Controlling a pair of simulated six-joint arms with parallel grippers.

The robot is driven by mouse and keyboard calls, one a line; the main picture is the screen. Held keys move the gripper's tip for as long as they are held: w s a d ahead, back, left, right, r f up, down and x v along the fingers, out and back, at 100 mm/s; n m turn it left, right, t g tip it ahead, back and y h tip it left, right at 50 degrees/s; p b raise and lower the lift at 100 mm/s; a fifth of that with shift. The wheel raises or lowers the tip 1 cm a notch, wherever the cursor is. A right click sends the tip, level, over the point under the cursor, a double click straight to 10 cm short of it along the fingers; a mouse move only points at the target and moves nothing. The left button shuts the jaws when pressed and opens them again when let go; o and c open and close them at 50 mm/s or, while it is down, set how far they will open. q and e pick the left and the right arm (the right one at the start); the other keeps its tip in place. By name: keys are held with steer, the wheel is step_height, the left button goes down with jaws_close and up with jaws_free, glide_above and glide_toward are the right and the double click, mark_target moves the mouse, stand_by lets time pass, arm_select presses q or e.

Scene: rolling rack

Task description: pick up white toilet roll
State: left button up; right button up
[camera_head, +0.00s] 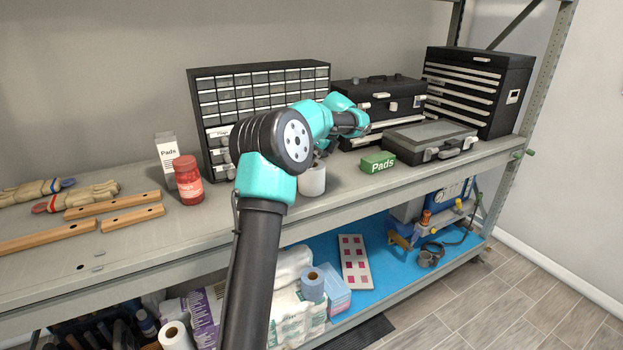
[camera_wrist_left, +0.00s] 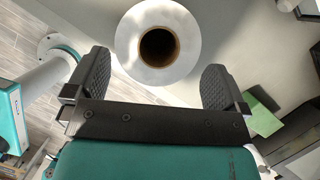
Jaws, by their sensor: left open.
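A white toilet roll (camera_head: 312,181) stands upright on the upper shelf, partly hidden behind my left arm in the head view. In the left wrist view the roll (camera_wrist_left: 158,42) shows end-on, with its dark brown core hole. My left gripper (camera_wrist_left: 158,80) is open, with one finger on each side of the roll's near edge and a visible gap on both sides. In the head view my left arm largely hides its fingers. My right gripper is not in view. Another white roll (camera_head: 175,336) is on the lower level.
A drawer cabinet (camera_head: 208,85) is behind. A red jar (camera_head: 188,181) and wooden bars (camera_head: 110,206) are left. A blue roll (camera_head: 313,283) is below.

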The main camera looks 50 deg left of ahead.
mark_target(311, 177)
arm_select(q)
steer(key=x, duration=0.5)
steer(key=shift+d, duration=0.15)
steer(key=c, duration=0.6)
